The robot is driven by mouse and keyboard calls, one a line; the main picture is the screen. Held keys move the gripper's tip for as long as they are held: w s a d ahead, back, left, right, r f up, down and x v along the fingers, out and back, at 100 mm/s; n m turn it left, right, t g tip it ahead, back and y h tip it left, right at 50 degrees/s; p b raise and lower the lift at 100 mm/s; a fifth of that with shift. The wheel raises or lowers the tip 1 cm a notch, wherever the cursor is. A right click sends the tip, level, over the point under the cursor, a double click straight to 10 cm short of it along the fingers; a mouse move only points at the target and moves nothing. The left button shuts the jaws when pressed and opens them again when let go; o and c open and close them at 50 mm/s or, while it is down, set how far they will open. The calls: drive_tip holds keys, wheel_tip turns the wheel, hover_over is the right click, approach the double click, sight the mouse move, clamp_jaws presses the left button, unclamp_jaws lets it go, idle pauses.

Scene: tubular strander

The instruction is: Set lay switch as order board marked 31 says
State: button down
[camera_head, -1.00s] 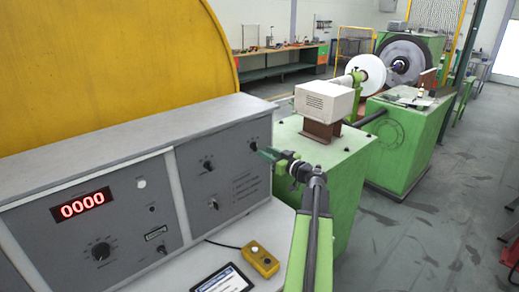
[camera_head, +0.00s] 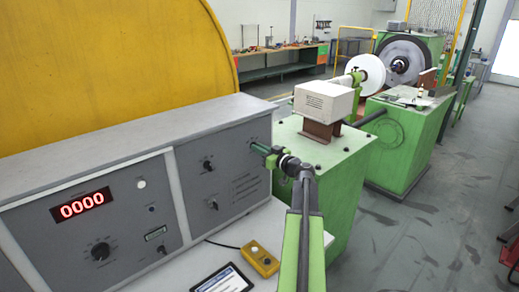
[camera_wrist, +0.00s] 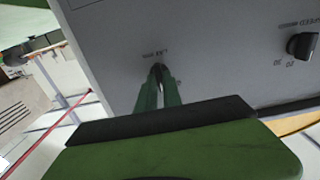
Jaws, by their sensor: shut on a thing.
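The lay switch is on the right part of the grey control panel (camera_head: 228,160), at its upper right. My gripper (camera_head: 258,148) is at that spot, with its green fingers against the panel face. In the wrist view my gripper (camera_wrist: 159,76) is shut on the switch, just under a small label that seems to read LAY. The fingers hide the switch, so its setting cannot be read. No board marked 31 can be made out.
A dark knob labelled SPEED (camera_wrist: 302,45) is beside my fingers in the wrist view. A yellow button box (camera_head: 259,260) and a tablet (camera_head: 222,279) lie on the ledge below the panel. A green machine housing (camera_head: 325,180) stands close right of my arm.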

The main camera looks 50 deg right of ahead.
drive_tip(key=shift+m, duration=0.3)
drive_tip(key=shift+d+m, duration=0.15)
drive_tip(key=shift+m, duration=3.95)
drive_tip(key=c, duration=1.5)
unclamp_jaws()
